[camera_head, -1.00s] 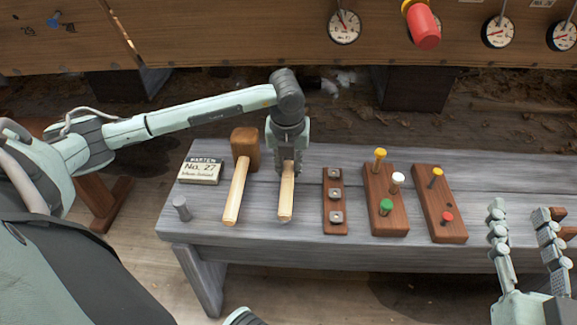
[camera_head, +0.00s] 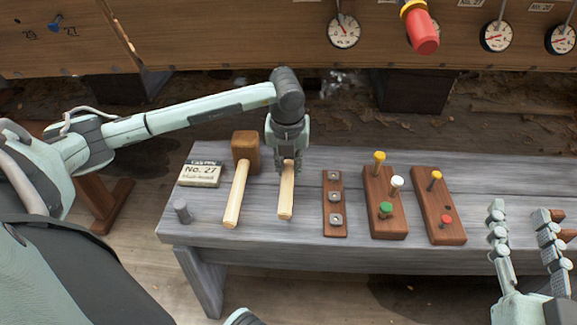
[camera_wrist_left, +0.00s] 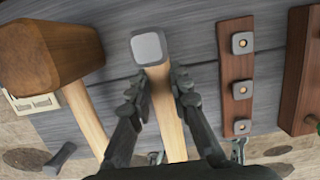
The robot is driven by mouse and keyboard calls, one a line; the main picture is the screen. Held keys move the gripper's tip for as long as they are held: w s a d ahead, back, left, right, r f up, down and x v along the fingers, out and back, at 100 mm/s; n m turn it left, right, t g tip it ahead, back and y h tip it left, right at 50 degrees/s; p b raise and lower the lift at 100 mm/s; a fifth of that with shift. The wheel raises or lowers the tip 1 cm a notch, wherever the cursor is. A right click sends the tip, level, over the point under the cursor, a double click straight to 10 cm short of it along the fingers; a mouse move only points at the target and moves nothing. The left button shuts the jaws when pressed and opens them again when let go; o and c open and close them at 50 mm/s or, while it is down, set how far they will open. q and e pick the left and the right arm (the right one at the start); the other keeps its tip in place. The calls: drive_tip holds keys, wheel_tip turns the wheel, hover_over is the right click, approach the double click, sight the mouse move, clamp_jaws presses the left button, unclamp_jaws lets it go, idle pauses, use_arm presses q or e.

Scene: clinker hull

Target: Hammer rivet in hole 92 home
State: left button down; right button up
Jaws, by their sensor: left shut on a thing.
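A hammer with a pale wooden handle (camera_head: 286,200) lies on the grey bench; its square metal head shows in the left wrist view (camera_wrist_left: 148,47). My left gripper (camera_head: 288,166) is shut on the handle close below the head, with a finger on each side in the left wrist view (camera_wrist_left: 160,98). My right gripper (camera_head: 525,232) is at the right, over the bench front, fingers apart and empty. On the hull, a blue rivet (camera_head: 54,20) sticks out at upper left by the number 27. I cannot make out which hole is 92.
A wooden mallet (camera_head: 243,150) lies just left of the hammer. A block with square metal plates (camera_head: 334,202) and two blocks with coloured pegs (camera_head: 384,218) (camera_head: 437,218) stand to the right. Gauges (camera_head: 344,31) and a red-ended tool (camera_head: 422,28) are on the hull above.

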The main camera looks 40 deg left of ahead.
use_arm(q)
drive_tip(key=shift+r, duration=0.15)
wheel_tip(320, 180, up, 8)
drive_tip(key=p, duration=0.5)
drive_tip(key=c, duration=2)
unclamp_jaws()
drive_tip(key=shift+c, duration=0.2)
clamp_jaws()
